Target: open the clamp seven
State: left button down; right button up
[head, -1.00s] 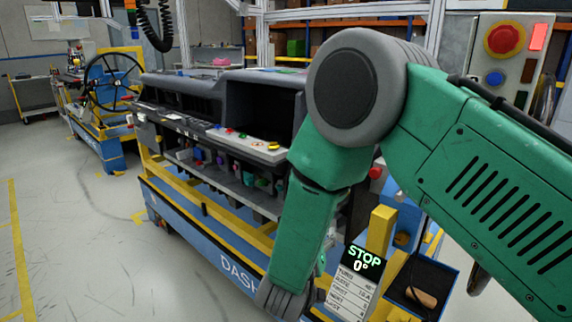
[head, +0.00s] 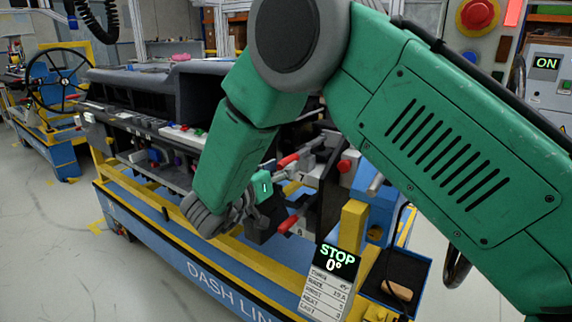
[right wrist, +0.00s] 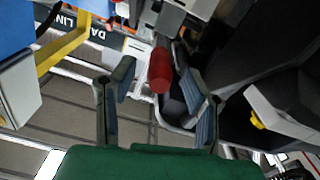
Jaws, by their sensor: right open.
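Clamps with red handles sit at the right end of the dashboard module. One red handle (head: 288,160) is the upper one and another red handle (head: 288,224) is lower, both right of my right gripper (head: 243,208). Small number marks near them are too small to read surely, so I cannot tell which is clamp seven. In the right wrist view my right gripper (right wrist: 160,78) is open, its two fingers apart. A red handle (right wrist: 160,68) shows between the fingertips, apart from both. The arm hides part of the clamps in the head view. My left gripper is not in view.
The dashboard module (head: 130,85) rests on a blue and yellow cart (head: 160,235). A yellow post (head: 352,228), a STOP sign (head: 337,258) and a dark tray (head: 412,266) stand at its right end. A red emergency button (head: 477,14) is at upper right.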

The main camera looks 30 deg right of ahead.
jog(key=x, duration=0.2)
jog(key=shift+w+d, duration=0.1)
jog(key=shift+d, duration=0.25)
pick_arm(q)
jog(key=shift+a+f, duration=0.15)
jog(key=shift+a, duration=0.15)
pick_arm(e)
jog(key=shift+a+r, duration=0.1)
jog(key=shift+a, duration=0.3)
jog(key=shift+c, duration=0.5)
